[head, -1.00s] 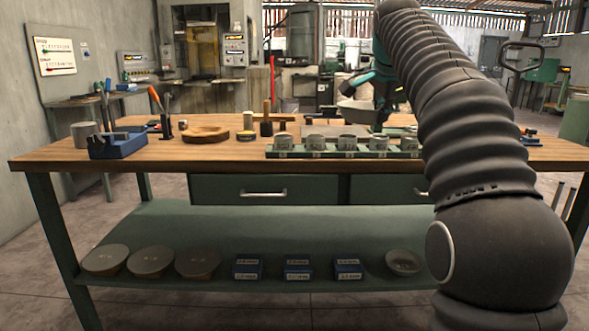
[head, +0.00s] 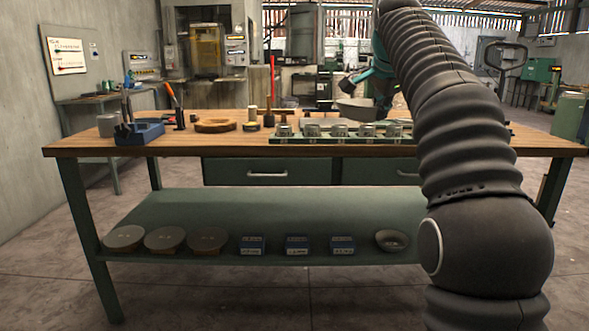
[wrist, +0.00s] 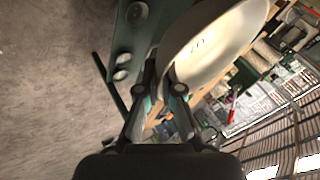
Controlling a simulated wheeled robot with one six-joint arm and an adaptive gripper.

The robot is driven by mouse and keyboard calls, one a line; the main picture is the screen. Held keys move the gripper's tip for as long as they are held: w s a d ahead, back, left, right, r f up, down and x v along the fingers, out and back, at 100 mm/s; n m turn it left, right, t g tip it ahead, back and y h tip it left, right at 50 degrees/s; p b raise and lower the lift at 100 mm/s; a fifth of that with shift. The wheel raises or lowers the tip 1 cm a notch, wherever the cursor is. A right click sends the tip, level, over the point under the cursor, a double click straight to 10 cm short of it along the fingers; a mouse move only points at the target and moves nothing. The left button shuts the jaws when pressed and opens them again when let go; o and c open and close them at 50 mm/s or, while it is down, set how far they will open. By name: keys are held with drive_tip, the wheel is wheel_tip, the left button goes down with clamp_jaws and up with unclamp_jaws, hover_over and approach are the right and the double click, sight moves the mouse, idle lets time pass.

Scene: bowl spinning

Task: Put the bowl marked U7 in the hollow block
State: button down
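A pale grey bowl (head: 358,110) is held by my gripper (head: 381,100), to the left of my arm in the head view. In the wrist view the bowl (wrist: 222,48) is large and tilted, with my gripper's fingers (wrist: 160,76) shut on its rim. My gripper is well to the right of the block.
A green rack (head: 345,139) with several metal cups lies along the bench's front edge. A blue tool holder (head: 138,132) and a grey cylinder (head: 107,125) stand at the left. A mallet (head: 269,115) stands behind the rack. The lower shelf (head: 250,212) holds discs, blue boxes and another bowl (head: 392,240).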

drive_tip(key=shift+w+r, duration=0.55)
drive_tip(key=shift+w, duration=0.15)
drive_tip(key=shift+w+a+f, duration=0.1)
drive_tip(key=shift+w+a, duration=0.05)
drive_tip(key=shift+w, duration=0.75)
drive_tip(key=shift+w+a+f+n, duration=0.1)
drive_tip(key=shift+w+f+n, duration=0.1)
drive_tip(key=shift+w+f, duration=0.4)
drive_tip(key=shift+w+f+n, duration=0.2)
drive_tip(key=shift+w+f, duration=0.15)
drive_tip(key=shift+w, duration=0.3)
drive_tip(key=shift+w+a+f+y, duration=0.1)
drive_tip(key=shift+w+f+y, duration=0.2)
drive_tip(key=shift+w+f, duration=0.65)
drive_tip(key=w+a+f+n, duration=0.1)
drive_tip(key=w+f, duration=0.1)
drive_tip(key=f, duration=1)
drive_tip(key=w+a+f, duration=0.1)
drive_tip(key=f, duration=1.1)
drive_tip(key=s+f, duration=1)
drive_tip(key=f, duration=0.5)
drive_tip(key=s+a+f, duration=0.1)
drive_tip(key=s+f, duration=0.9)
drive_tip(key=f, duration=0.5)
drive_tip(key=shift+s+f+y, duration=0.3)
